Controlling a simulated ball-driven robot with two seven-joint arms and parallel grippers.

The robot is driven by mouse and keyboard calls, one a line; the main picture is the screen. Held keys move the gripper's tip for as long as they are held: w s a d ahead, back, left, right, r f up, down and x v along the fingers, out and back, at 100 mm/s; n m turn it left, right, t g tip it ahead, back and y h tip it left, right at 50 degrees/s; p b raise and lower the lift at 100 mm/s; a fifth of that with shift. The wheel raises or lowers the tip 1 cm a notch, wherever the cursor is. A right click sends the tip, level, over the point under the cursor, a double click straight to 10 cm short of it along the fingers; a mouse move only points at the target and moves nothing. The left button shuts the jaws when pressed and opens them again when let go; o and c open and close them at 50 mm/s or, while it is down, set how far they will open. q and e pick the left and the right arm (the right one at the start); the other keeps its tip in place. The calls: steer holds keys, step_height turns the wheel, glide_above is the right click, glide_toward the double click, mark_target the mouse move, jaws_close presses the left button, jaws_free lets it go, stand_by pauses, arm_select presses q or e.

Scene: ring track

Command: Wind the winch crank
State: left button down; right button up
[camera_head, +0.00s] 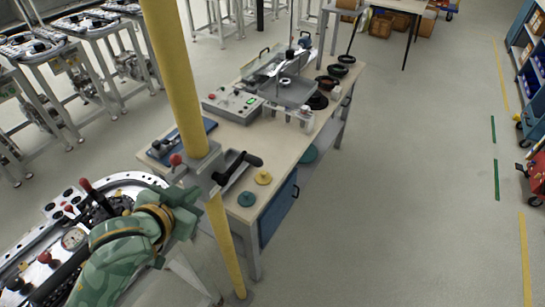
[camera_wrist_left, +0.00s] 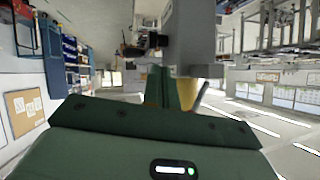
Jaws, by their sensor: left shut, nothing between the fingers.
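The winch is a grey box (camera_head: 200,165) fixed to a yellow post (camera_head: 183,80) in the head view. Its crank has a black handle (camera_head: 237,170) on the right side, and a red knob (camera_head: 176,160) shows on the left. My left gripper (camera_head: 190,200), on a green patterned arm, is just below and left of the winch box, close to the post. It is shut and empty. In the left wrist view its green fingers (camera_wrist_left: 174,88) point toward the grey winch box (camera_wrist_left: 192,35), with a dark handle-like part (camera_wrist_left: 152,42) to its left. Whether they touch anything is unclear. My right gripper is not seen.
A curved console (camera_head: 135,178) with levers and a gauge is at lower left.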

arm_select(q)
steer(key=w+d+r+h, duration=0.3)
steer(key=d+r, duration=0.1)
steer(key=b, duration=0.1)
glide_above(246, 160)
steer(key=s, duration=0.4)
step_height(246, 160, down, 3)
steer(key=f, duration=0.2)
steer(key=shift+w+f+g+b, duration=0.3)
steer(key=shift+w+f+b, duration=0.05)
steer(key=shift+w, duration=0.05)
steer(key=shift+w+f, duration=0.25)
steer(key=shift+f, duration=0.45)
steer(key=shift+d, duration=0.1)
